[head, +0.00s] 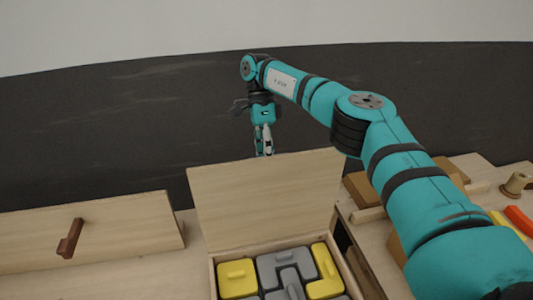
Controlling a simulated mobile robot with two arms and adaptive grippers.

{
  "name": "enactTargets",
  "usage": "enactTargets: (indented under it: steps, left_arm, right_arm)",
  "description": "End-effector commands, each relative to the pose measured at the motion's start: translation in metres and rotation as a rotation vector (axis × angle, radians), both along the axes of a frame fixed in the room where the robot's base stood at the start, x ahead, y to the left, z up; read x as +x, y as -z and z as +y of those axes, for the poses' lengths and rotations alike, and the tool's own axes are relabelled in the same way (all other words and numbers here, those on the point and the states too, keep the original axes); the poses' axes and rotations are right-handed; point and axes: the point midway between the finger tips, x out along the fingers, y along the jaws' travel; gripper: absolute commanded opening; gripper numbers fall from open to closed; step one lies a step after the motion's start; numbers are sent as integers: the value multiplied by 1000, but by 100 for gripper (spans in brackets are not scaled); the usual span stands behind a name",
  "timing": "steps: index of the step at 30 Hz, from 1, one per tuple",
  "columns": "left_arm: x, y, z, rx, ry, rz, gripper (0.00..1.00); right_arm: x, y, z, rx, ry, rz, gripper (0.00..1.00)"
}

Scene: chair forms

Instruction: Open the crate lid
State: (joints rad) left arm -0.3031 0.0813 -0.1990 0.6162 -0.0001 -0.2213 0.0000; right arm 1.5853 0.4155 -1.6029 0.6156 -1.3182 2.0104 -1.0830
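The wooden crate (213,279) is at the bottom centre, with yellow and grey blocks inside. Its light wooden lid (262,200) stands raised at the back of the crate, leaning up from the rear edge. My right arm comes in from the right and arches over the lid. My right gripper (264,142) points down at the lid's top edge, near its middle. Its fingers look close together, but I cannot tell whether they are shut or touch the lid. My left gripper is not in view.
A wooden panel (120,228) with a brown handle (70,238) stands to the left. On the right are wooden pieces, a spool-like part (515,184) and an orange piece (518,221). A dark wall lies behind. My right arm covers part of the right side.

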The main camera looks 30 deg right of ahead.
Motion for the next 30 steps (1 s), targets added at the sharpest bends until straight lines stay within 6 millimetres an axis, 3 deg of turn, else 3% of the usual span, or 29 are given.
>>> enactTargets:
  steps: [5,6,12,23,30]
  left_arm:
    - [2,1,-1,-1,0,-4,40]
    - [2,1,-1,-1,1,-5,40]
    - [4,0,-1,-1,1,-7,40]
    - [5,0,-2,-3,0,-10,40]
    - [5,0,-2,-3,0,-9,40]
  right_arm:
    - [-1,6,1,-2,-4,6,0]
    - [-1,6,1,-2,-4,5,12]
    - [-1,3,0,-2,-2,2,36]
    - [0,0,0,-1,0,1,36]
    - [1,-20,0,-4,-1,-2,36]
